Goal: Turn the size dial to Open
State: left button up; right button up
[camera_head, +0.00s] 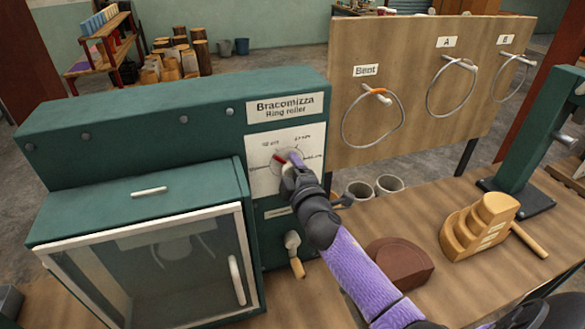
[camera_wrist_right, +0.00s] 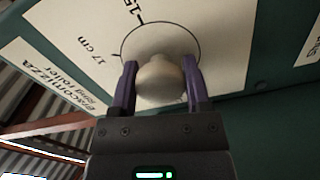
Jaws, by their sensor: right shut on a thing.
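The size dial (camera_head: 291,155) is on a white label plate on the front of the green ring roller (camera_head: 180,105), with size marks around it. A red pointer shows at its left side in the head view; the marks there are too small to read surely. My right gripper (camera_head: 289,168) reaches it from the lower right and is shut on its pale round knob. In the right wrist view the knob (camera_wrist_right: 160,80) sits between the two purple fingers of the gripper (camera_wrist_right: 160,72), and a 17 cm mark shows to the left. My left gripper is not in view.
A glass-fronted door (camera_head: 160,265) with a white handle and a crank (camera_head: 293,245) are on the roller. A board (camera_head: 420,85) with hanging rings stands behind. Two grey cups (camera_head: 360,191), a brown block (camera_head: 398,262) and a stepped wooden form (camera_head: 478,228) are on the table.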

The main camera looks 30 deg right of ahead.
jog(key=n, duration=0.4)
jog(key=shift+p, duration=0.3)
jog(key=shift+n, duration=2.2)
jog(key=o, duration=1.3)
jog(key=shift+c, duration=0.2)
jog(key=shift+p, duration=0.3)
jog(key=shift+r, duration=0.1)
jog(key=v, duration=1)
